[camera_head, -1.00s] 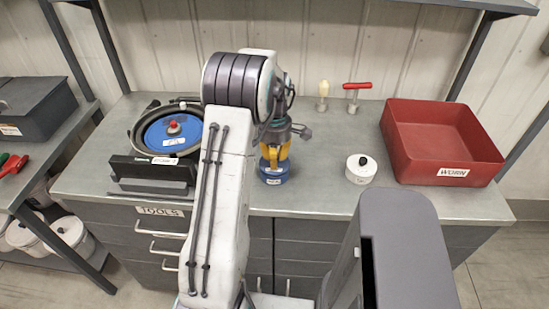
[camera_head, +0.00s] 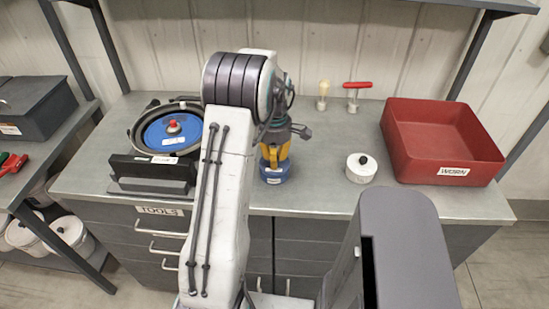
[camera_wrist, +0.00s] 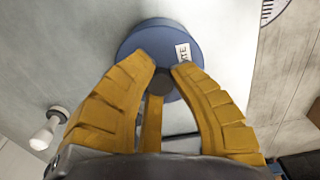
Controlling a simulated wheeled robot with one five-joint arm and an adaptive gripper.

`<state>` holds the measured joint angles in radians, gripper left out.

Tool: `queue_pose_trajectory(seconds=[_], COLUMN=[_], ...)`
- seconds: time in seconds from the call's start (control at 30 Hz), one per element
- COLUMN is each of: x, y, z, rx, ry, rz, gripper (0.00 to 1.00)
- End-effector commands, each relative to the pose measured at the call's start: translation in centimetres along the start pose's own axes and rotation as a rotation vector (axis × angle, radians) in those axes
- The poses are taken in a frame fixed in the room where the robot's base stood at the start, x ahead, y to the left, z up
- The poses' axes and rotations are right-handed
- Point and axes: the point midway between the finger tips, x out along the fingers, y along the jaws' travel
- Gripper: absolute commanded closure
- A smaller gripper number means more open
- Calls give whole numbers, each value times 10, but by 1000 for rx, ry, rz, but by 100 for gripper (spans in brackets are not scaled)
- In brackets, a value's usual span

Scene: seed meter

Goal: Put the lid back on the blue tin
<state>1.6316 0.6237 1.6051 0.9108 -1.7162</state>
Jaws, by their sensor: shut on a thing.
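The blue tin (camera_head: 275,175) stands on the bench near its front edge, with a white label on its side. It also shows in the wrist view (camera_wrist: 140,38), seen from above. My gripper (camera_head: 275,157) is directly over the tin, pointing down. In the wrist view its yellow fingers (camera_wrist: 160,70) are closed around the dark knob (camera_wrist: 163,84) of the lid. The lid is at the top of the tin; whether it is fully seated I cannot tell, as the fingers hide part of its rim.
A white pot (camera_head: 361,168) with a dark knob and a red bin (camera_head: 440,172) stand to the right. Two small handled tools (camera_head: 356,95) stand behind. At left are a round pan with a blue disc (camera_head: 172,133) and a black holder (camera_head: 150,172).

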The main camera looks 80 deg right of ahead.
Motion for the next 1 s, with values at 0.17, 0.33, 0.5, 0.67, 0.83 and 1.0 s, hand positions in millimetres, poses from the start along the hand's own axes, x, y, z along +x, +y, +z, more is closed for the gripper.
queue_pose_trajectory(seconds=[0.17,0.33,0.5,0.67,0.83,1.0], x=[0,0,0,0,0,0], y=[0,0,0,0,0,0], z=[0,0,0,0,0,0], rx=[0,0,0,0,0,0], ry=[0,0,0,0,0,0], rz=[0,0,0,0,0,0], gripper=[100,65,55,47,32,27])
